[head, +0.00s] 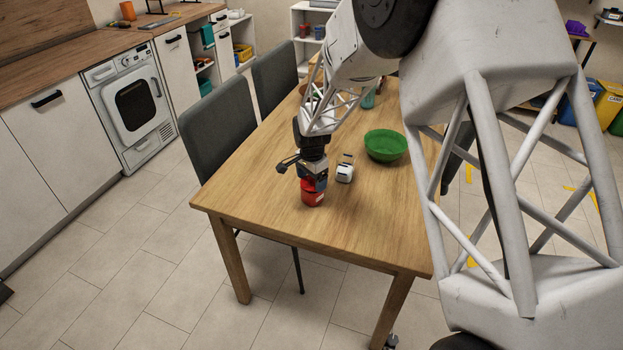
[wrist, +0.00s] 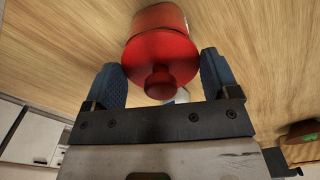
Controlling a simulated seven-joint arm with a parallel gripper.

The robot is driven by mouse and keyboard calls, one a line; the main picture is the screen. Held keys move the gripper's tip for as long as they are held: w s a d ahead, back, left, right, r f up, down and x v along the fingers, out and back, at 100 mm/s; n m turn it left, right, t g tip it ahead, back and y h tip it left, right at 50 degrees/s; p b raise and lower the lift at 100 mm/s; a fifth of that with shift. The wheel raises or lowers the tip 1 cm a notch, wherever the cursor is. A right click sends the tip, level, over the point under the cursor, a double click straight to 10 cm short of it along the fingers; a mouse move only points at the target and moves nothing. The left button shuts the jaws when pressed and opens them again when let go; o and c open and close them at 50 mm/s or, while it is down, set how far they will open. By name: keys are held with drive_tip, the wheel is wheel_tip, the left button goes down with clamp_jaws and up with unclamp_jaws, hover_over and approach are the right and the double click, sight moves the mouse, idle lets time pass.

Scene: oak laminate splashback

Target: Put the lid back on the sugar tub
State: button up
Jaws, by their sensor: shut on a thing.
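The red sugar tub (head: 312,199) stands upright near the table's front left edge, with a pale label on its side. Its wall also shows at the top of the wrist view (wrist: 158,17). The round red lid (wrist: 160,52) has a knob facing my gripper. My gripper (head: 314,182) points down directly over the tub. In the wrist view its two blue fingers (wrist: 162,78) are shut on the lid, one on each side. The lid is at the tub's mouth, roughly in line with it. I cannot tell whether it rests fully on the rim.
A small white item (head: 344,174) stands close to the right of the tub. A green bowl (head: 386,146) is farther back on the wooden table (head: 290,228). A grey chair (head: 215,122) stands along the left side. The table's front right is clear.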

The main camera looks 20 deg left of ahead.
idle(0.3)
drive_tip(key=o, duration=0.8)
drive_tip(key=shift+r, duration=0.15)
drive_tip(key=shift+r, duration=3.35)
clamp_jaws()
drive_tip(key=shift+f, duration=2.4)
